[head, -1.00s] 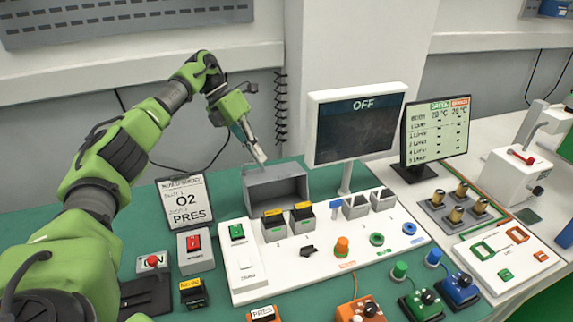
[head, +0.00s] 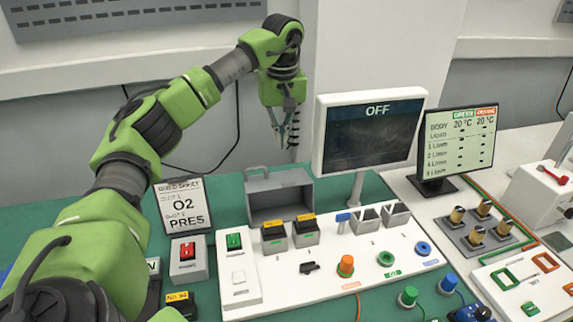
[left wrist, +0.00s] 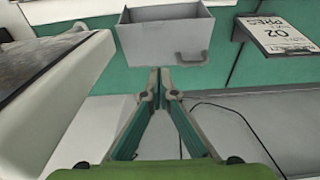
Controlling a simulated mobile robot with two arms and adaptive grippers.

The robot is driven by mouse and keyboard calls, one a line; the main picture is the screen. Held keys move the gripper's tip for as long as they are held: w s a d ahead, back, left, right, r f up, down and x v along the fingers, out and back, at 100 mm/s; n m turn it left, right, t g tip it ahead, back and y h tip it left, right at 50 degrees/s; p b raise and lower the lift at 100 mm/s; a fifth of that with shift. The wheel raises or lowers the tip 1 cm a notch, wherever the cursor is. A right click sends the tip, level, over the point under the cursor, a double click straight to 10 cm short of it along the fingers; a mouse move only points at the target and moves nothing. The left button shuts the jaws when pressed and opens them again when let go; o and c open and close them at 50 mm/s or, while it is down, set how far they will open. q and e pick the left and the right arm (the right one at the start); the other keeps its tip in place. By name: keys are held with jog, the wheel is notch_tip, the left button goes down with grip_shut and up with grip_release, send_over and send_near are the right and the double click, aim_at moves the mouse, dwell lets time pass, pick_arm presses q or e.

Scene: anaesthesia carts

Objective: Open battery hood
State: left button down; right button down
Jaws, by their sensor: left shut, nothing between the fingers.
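The grey box-shaped hood (head: 262,185) stands on the green bench behind the white panel, its open side facing the panel. A small handle (head: 257,169) shows at its upper left; in the left wrist view the hood (left wrist: 165,40) is at the top, with its handle (left wrist: 191,58) on the near face. My left gripper (head: 290,146) points down above and behind the hood, apart from it. Its green fingers (left wrist: 160,84) are shut and empty, tips below the hood in the wrist picture. Two dark blocks with yellow labels (head: 305,228) sit before the hood. My right gripper is not in view.
The OFF monitor (head: 368,138) stands close to the right of the hood. The O2 PRES sign (head: 183,203) stands to the left. The white panel (head: 330,268) carries several knobs and switches.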

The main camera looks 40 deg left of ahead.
aim_at(281, 178)
pick_arm(q)
jog(key=f, duration=0.3)
jog(key=f+p, duration=0.1)
jog(key=f, duration=0.2)
jog(key=f+p, duration=0.1)
jog(key=f, duration=0.2)
jog(key=shift+w+a+f, duration=0.15)
jog(key=shift+a+f, duration=0.05)
jog(key=shift+a, duration=0.15)
jog(key=shift+d, duration=0.3)
jog(key=shift+s+d+r+p, duration=0.2)
jog(key=shift+s+d+p, duration=0.2)
jog(key=shift+s+d, duration=0.2)
jog(key=shift+s+d+r+p, duration=0.15)
jog(key=shift+s+d+p, duration=0.25)
jog(key=shift+s+d, duration=0.2)
